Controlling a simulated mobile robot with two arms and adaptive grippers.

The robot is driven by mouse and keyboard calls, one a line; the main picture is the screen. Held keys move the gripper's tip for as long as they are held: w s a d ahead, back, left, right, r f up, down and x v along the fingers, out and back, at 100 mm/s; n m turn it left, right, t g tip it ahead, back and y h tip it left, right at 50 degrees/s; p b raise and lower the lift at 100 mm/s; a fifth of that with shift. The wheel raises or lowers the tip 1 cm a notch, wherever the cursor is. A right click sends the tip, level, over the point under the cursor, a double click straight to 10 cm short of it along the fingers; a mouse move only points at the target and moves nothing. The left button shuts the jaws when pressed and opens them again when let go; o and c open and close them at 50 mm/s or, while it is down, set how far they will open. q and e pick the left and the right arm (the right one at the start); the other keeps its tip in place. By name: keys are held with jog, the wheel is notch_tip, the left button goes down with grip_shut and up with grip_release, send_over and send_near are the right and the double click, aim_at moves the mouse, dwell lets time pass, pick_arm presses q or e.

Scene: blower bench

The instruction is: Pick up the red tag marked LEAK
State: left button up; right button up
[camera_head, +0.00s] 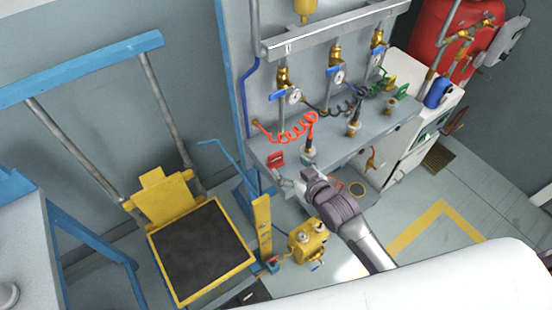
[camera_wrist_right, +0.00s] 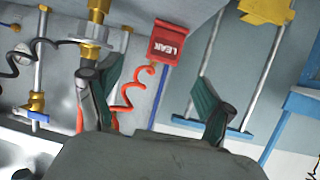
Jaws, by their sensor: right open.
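The red tag (camera_head: 276,160) is at the left front of the grey bench shelf. In the right wrist view the red tag (camera_wrist_right: 167,42) shows the white word LEAK, upside down, and lies beyond the gap between my fingers. My right gripper (camera_head: 294,169) is open beside the tag, just to its right in the head view. Its two teal-padded fingers (camera_wrist_right: 160,72) are spread wide with nothing held between them. I cannot tell the exact distance from fingertips to tag. My left gripper is not in view.
A red coiled hose (camera_head: 298,128) hangs close behind my right gripper. A brass fitting (camera_wrist_right: 97,32) is near one finger in the wrist view. Green tags (camera_head: 402,92) are farther right. A yellow-framed cart (camera_head: 172,204) stands left, and a yellow pump (camera_head: 307,241) sits below.

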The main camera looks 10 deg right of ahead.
aim_at(276, 157)
jog(key=x, duration=0.5)
jog(key=p+x, duration=0.1)
jog(key=x, duration=0.2)
jog(key=shift+w+a+f, duration=0.15)
jog(key=shift+a+f, duration=0.1)
jog(key=shift+a, duration=0.1)
jog(key=shift+r, duration=0.1)
jog(key=c, duration=1.2)
